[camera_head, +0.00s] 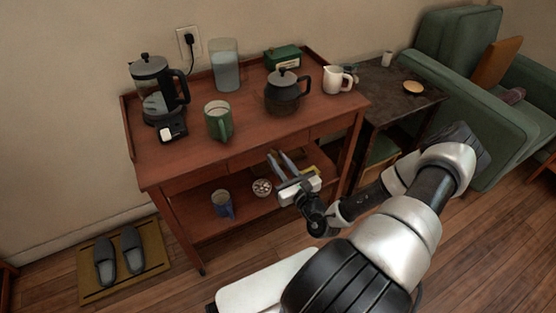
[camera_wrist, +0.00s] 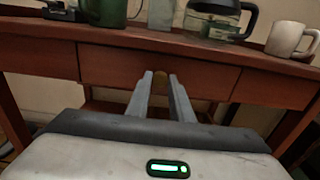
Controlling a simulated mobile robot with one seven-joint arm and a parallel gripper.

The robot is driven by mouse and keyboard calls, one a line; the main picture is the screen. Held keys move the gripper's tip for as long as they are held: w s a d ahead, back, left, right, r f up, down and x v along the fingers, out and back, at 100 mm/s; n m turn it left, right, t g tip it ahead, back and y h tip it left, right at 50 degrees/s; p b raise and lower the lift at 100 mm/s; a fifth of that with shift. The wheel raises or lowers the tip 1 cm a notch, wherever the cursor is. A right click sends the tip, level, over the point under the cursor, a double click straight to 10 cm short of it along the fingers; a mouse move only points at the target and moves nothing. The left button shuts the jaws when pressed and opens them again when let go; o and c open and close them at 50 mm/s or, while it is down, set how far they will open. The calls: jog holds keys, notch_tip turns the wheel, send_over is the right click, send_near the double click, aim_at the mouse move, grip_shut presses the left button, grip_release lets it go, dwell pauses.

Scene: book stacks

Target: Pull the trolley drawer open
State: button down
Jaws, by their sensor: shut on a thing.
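The trolley (camera_head: 185,160) is reddish-brown wood with a top shelf and a lower shelf. Its drawer (camera_wrist: 110,68) is the middle panel of the front, and its face looks flush with the panels on either side. A small brownish knob (camera_wrist: 160,84) sits in the middle of the drawer face. My gripper (camera_head: 278,160) reaches the trolley front from the right. In the wrist view its two grey fingers (camera_wrist: 160,80) stand on either side of the knob, shut on it. The knob is hidden in the head view.
On top stand a coffee press (camera_head: 152,92), green mug (camera_head: 214,122), glass container (camera_head: 225,65), dark teapot (camera_head: 281,95) and white jug (camera_head: 335,79). A blue mug (camera_head: 222,204) and bowl (camera_head: 262,187) are below. A side table (camera_head: 395,100) and green armchair (camera_head: 455,85) stand right.

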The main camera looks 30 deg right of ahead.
jog(key=s+p, duration=0.4)
jog(key=s, duration=1.8)
jog(key=shift+s+d, duration=0.35)
jog(key=c, duration=1.6)
grip_release()
jog(key=s, duration=1.1)
jog(key=s+p, duration=0.1)
jog(key=s, duration=0.5)
jog(key=shift+s+d, duration=0.2)
jog(key=shift+d, duration=0.1)
